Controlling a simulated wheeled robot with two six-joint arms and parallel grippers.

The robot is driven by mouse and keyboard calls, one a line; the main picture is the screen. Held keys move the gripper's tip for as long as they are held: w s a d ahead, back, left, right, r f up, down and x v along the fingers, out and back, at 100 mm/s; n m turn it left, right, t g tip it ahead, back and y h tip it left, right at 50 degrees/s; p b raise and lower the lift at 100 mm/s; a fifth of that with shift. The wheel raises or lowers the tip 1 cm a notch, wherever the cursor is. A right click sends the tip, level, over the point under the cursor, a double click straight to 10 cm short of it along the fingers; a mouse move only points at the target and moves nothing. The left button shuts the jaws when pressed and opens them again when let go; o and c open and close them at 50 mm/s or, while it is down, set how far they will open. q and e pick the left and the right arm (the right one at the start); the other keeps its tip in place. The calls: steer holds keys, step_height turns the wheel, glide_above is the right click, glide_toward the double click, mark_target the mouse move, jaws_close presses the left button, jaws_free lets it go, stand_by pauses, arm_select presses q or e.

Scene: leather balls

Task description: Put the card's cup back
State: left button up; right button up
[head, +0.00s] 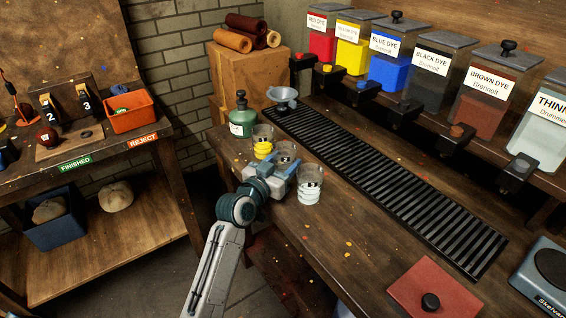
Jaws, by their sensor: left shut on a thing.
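Several small clear cups stand in a row on the wooden bench, left of the black drain grate. One cup (263,133) has a yellow band low on it, and another (310,186) nearest me has a pale marked lower part. My left gripper (286,166) is shut on the middle cup (287,154), whose lower part the fingers hide. I cannot tell whether this cup touches the bench. No card can be made out for certain. My right gripper is not in view.
A green bottle (242,118) and a grey funnel (284,97) stand behind the cups. The drain grate (400,190) runs along the bench below labelled dye tanks (388,62). A red slab (434,290) with a black knob lies at front right.

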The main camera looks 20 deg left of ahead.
mark_target(278, 168)
arm_select(q)
steer(key=o, duration=1)
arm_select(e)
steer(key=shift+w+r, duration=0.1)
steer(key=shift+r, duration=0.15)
arm_select(q)
steer(key=shift+s, duration=0.25)
steer(key=v, duration=0.3)
steer(key=shift+s+a+f, duration=0.1)
steer(key=shift+s, duration=0.1)
steer(key=shift+v, duration=1)
steer(key=b+v, duration=0.1)
steer(key=v, duration=0.5)
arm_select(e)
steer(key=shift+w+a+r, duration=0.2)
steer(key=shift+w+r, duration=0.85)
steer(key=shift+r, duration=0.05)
arm_select(q)
steer(key=shift+a, duration=0.1)
